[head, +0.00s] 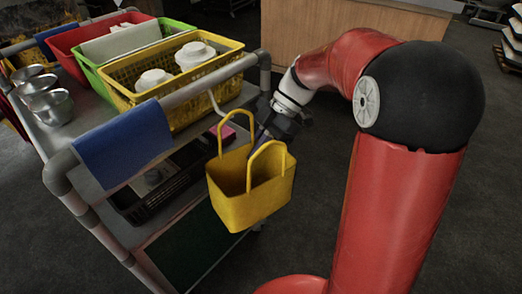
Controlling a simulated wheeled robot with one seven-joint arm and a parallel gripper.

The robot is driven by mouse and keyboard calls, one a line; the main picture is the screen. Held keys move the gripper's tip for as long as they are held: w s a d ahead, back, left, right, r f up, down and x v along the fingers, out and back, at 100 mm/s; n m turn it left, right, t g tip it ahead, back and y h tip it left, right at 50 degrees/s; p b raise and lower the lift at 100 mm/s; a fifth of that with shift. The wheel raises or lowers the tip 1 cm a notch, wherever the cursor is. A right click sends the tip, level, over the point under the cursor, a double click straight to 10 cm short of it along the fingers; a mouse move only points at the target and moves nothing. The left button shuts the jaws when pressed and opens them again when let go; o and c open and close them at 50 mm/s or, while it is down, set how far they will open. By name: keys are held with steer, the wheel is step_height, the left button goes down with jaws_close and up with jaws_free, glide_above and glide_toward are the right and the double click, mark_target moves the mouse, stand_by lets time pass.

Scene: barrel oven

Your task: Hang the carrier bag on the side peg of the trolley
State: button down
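The yellow carrier bag (240,207) is upright and off the floor beside the trolley (170,207), with two looped handles standing up. A pale curved peg (214,103) comes down from the trolley's near end rail, close to the bag's far handle. I cannot tell whether that handle is on the peg or only beside it. My gripper (260,132) is at the far handle, right of the peg. Its fingertips are partly hidden by the handle and bag, so its opening and grip cannot be made out.
The trolley's top holds a yellow basket (225,74) with white crockery, green and red crates, and metal pots (50,105). A blue cloth (123,146) hangs over the rail left of the peg. A black crate (139,209) sits below. Floor to the right is open.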

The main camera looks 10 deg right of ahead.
steer(key=shift+w+a+f, duration=0.1)
steer(key=shift+w+a, duration=0.45)
steer(key=shift+w, duration=0.1)
steer(key=shift+w+a+f, duration=0.35)
steer(key=shift+w+f, duration=0.05)
steer(key=shift+f, duration=0.05)
